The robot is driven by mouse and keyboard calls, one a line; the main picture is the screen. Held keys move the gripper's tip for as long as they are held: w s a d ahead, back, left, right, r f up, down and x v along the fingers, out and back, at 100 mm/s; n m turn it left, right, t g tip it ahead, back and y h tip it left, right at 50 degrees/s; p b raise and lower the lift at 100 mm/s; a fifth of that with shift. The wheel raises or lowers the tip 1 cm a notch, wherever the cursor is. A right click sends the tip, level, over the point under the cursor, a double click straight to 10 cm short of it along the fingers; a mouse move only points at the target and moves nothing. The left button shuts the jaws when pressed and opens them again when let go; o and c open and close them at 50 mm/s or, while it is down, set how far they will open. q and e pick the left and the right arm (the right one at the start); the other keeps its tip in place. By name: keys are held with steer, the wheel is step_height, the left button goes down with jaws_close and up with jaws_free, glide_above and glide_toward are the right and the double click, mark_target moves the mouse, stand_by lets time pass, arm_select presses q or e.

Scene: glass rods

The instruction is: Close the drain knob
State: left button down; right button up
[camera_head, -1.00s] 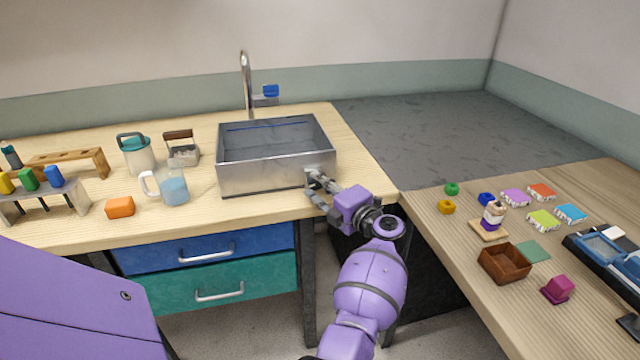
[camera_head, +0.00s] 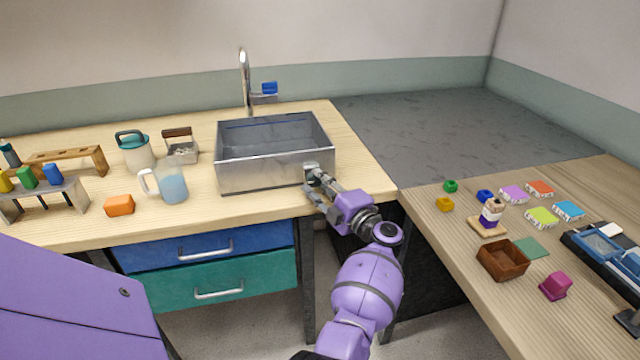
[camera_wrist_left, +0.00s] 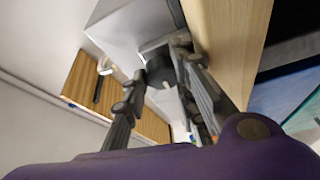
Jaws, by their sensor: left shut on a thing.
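The metal sink (camera_head: 262,172) stands on the wooden counter. The drain knob is at the right end of its front wall and is mostly hidden by my gripper in the head view. In the left wrist view a dark knob (camera_wrist_left: 160,76) with a small pale bar shows between the fingers. My left gripper (camera_head: 315,182) is at this corner, shut on the knob; its fingers also show in the left wrist view (camera_wrist_left: 158,64). I cannot tell the knob's turn angle. My right gripper is not in view.
A faucet (camera_head: 246,80) with a blue handle (camera_head: 269,88) stands behind the sink. A pitcher (camera_head: 170,184), a lidded jug (camera_head: 135,152) and an orange block (camera_head: 119,205) are to its left. A side table (camera_head: 450,240) with small items is at right.

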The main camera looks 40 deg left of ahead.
arm_select(q)
steer(key=c, duration=1.6)
jaws_free()
steer(key=shift+w+a+r, duration=0.1)
steer(key=shift+a+r, duration=0.05)
steer(key=shift+r, duration=0.55)
steer(key=shift+o, duration=0.2)
steer(key=shift+f, duration=0.2)
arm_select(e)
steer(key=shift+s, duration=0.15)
arm_select(q)
steer(key=shift+f, duration=0.2)
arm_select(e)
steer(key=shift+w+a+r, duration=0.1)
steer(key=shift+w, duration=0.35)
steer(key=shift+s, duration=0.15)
